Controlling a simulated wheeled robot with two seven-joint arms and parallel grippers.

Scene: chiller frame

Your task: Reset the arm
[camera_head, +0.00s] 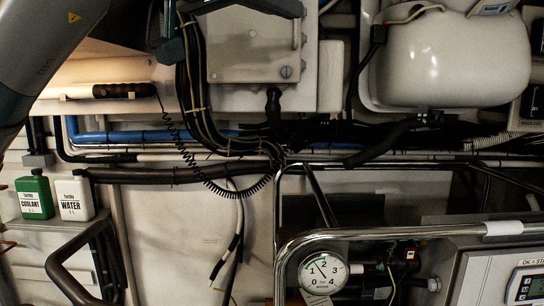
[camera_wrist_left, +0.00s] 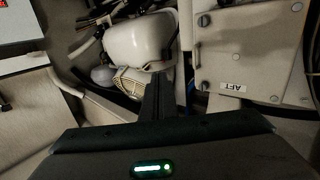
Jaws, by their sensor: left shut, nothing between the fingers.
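My left arm (camera_head: 40,50) comes in at the upper left of the head view. My left gripper (camera_head: 168,48) shows dark at the top, left of the grey box, and is partly cut off by the frame edge. In the left wrist view its shut fingers (camera_wrist_left: 155,97) stand upright in the middle, with nothing between them. My right gripper is not in view.
A grey box (camera_head: 254,45) and a white tank (camera_head: 455,58) fill the top. Black cables and a blue pipe (camera_head: 120,137) cross the middle. Coolant (camera_head: 35,197) and water (camera_head: 74,197) bottles stand at left. A pressure gauge (camera_head: 323,272) and bent metal rail (camera_head: 400,235) are lower right.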

